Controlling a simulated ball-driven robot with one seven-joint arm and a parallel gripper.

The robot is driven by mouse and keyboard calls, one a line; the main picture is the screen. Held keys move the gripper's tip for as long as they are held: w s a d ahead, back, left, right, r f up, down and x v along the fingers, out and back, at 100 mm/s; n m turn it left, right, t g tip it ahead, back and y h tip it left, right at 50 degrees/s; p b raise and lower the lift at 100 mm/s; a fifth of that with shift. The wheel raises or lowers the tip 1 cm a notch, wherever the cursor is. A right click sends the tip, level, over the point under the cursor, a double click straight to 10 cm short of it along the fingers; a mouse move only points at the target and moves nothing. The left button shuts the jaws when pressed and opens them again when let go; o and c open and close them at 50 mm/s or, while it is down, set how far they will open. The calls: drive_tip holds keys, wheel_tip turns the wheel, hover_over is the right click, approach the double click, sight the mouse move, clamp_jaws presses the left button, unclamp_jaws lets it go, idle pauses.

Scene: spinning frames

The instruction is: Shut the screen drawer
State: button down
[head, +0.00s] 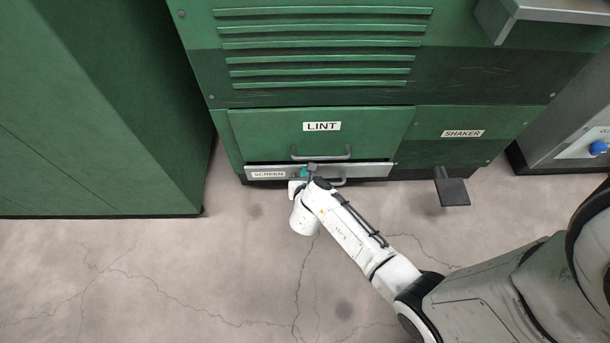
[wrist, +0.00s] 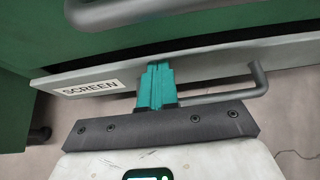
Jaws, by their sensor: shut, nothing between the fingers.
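The screen drawer's grey front (head: 375,170) with its SCREEN label sits low on the green machine, under the LINT panel. In the wrist view its front (wrist: 215,65) runs across the picture with a dark gap behind its top edge; how far out it stands is hard to tell. Its bar handle (wrist: 225,97) bends out on the right. My gripper (head: 305,173) is at the drawer front, right of the label. In the wrist view its teal fingers (wrist: 157,72) are together and empty, overlapping the front and hiding the handle's left part. I cannot tell if the tips touch.
The LINT panel (head: 370,125) and its handle (head: 321,154) are just above the drawer. A dark pedal-like plate (head: 453,191) sticks out below SHAKER on the right. A green cabinet (head: 90,120) stands at left. The concrete floor (head: 150,270) in front is clear.

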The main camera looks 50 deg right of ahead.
drive_tip(key=shift+w+d+r+p, duration=0.1)
drive_tip(key=shift+w+d+p, duration=0.2)
drive_tip(key=shift+w+d, duration=0.65)
drive_tip(key=shift+d, duration=0.1)
